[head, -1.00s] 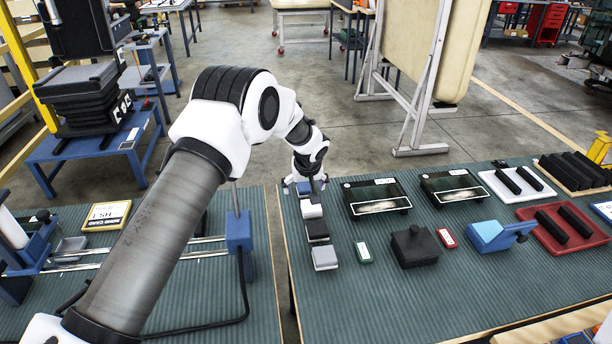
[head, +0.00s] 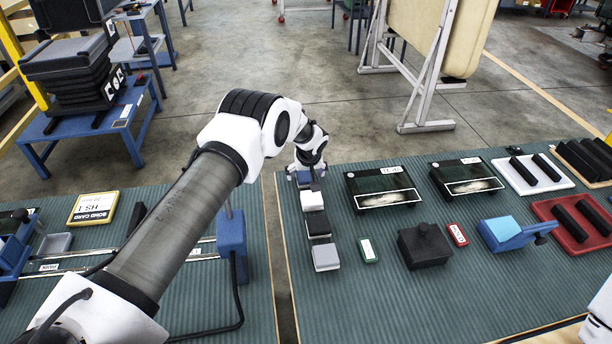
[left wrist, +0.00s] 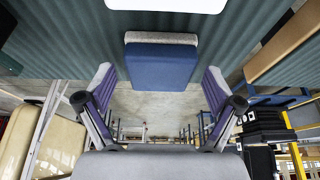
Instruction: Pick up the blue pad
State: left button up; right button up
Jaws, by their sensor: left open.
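The blue pad (head: 309,181) lies at the far end of a column of small blocks on the green ribbed mat, by the mat's far left corner. In the left wrist view the pad (left wrist: 160,66) is blue with a pale grey layer along one side. My left gripper (head: 307,170) is over the pad, partly hiding it in the head view. In the left wrist view its fingers (left wrist: 158,76) are open, one on each side of the pad, with a gap to each. My right gripper is not in view.
Nearer than the pad stand a white block (head: 312,200), a black block (head: 318,224) and a grey block (head: 325,257). A dark green tray (head: 382,200) lies to the right. A gap separates this bench from the left one, which carries a blue fixture (head: 231,238).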

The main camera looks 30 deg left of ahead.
aim_at(306, 174)
pick_arm(q)
jog(key=shift+s+r, duration=0.1)
jog(key=shift+d, duration=0.1)
jog(key=c, duration=1.3)
jog(key=shift+o, duration=0.2)
notch_tip(306, 174, up, 10)
jog(key=b, duration=0.2)
